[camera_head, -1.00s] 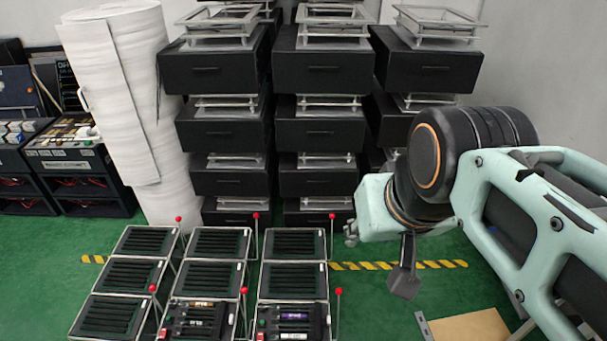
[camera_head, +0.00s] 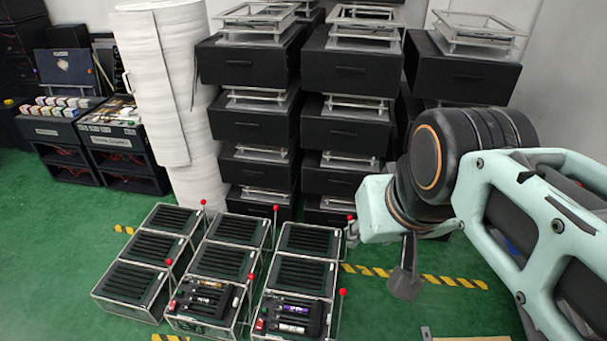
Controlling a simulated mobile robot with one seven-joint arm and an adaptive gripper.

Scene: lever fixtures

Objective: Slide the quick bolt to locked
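My arm reaches in from the right in the head view. Its end, my gripper (camera_head: 405,272), hangs down as a dark shape above the green floor and touches nothing that I can see. Its fingers are too small and dark to tell open from shut. No quick bolt can be made out for certain. Several metal-framed racks (camera_head: 130,283) with black slatted trays stand on the floor to the left of my gripper. Red-knobbed levers (camera_head: 276,209) rise beside them. The two front trays (camera_head: 293,312) hold small cylinders.
Tall stacks of black boxes (camera_head: 346,135) with metal frames stand behind. A big white roll (camera_head: 170,100) leans left of them, near black shelf units (camera_head: 65,140). A yellow-black floor stripe (camera_head: 415,277) runs behind the racks.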

